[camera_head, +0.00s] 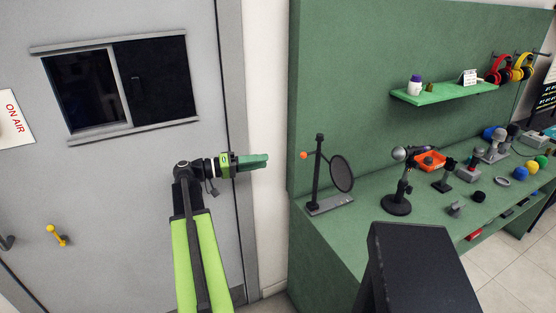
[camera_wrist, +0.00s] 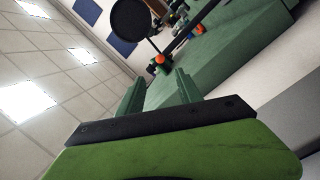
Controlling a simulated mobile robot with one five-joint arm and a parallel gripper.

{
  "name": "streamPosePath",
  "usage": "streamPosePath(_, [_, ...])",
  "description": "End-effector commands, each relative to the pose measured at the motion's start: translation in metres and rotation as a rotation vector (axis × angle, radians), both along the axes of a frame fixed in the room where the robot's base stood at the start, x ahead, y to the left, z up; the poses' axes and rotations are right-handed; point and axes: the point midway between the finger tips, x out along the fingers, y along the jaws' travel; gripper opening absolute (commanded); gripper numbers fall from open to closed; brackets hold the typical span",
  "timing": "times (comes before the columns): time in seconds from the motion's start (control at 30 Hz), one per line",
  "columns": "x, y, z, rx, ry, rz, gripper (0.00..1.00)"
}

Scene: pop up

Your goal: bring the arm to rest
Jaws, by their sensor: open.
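My arm reaches up in front of the grey door, and my gripper (camera_head: 254,161) points to the right, left of the green counter. In the wrist view my gripper (camera_wrist: 160,85) is open, with its two green fingers apart and nothing between them. Beyond the fingers, the wrist view shows an orange ball (camera_wrist: 159,59) and a round black pop filter (camera_wrist: 130,18). My gripper touches nothing that I can see.
A green shelf (camera_head: 445,93) hangs above. The grey door (camera_head: 110,190) is behind my arm.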

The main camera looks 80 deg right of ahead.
Motion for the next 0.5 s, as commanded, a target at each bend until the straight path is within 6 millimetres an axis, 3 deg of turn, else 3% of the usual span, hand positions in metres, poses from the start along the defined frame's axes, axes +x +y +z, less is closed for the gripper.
streamPosePath(0.13, [0.014,0.0055,0.0,0.0,0.0,0.001,0.42])
streamPosePath(0.5, [0.0159,0.0067,0.0,0.0,0.0,0.0,0.42])
